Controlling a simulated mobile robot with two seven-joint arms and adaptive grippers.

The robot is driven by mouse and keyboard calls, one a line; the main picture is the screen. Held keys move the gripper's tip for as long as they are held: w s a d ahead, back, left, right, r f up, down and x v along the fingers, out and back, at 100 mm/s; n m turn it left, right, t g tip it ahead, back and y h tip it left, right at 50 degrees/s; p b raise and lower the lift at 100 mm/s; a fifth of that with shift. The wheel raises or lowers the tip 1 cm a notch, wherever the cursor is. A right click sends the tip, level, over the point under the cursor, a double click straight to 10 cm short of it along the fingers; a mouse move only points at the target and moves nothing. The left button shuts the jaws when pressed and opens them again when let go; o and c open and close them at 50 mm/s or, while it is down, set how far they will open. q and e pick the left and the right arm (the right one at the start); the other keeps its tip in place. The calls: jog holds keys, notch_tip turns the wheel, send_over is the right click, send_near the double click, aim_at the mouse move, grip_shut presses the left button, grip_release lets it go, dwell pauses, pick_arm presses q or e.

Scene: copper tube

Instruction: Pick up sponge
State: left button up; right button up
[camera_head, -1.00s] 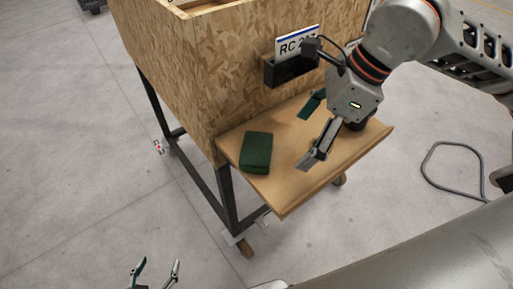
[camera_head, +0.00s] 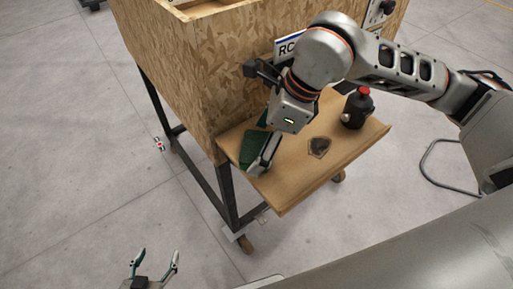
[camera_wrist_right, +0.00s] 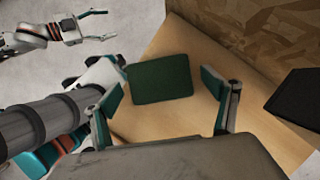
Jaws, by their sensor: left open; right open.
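The dark green sponge (camera_head: 250,150) lies on the wooden shelf at its left end, partly covered by my right gripper in the head view. In the right wrist view the sponge (camera_wrist_right: 161,81) lies beyond and between the two fingertips, with bare shelf around it. My right gripper (camera_head: 263,146) is open and empty, close over the sponge; its two fingers also show in the right wrist view (camera_wrist_right: 163,97). My left gripper (camera_head: 155,259) is open and empty at the bottom left of the head view, over the floor and away from the shelf.
The shelf (camera_head: 290,190) joins a chipboard box (camera_head: 190,90) on a dark frame. A black bottle with a red cap (camera_head: 357,108) and a small dark flat item (camera_head: 319,147) are on the shelf to the right. A licence plate (camera_head: 288,46) is in a holder on the box wall.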

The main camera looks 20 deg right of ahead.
jog(key=shift+a+f, duration=0.1)
jog(key=shift+f, duration=0.1)
jog(key=c, duration=0.8)
jog(key=shift+o, duration=0.2)
jog(key=shift+r, duration=0.1)
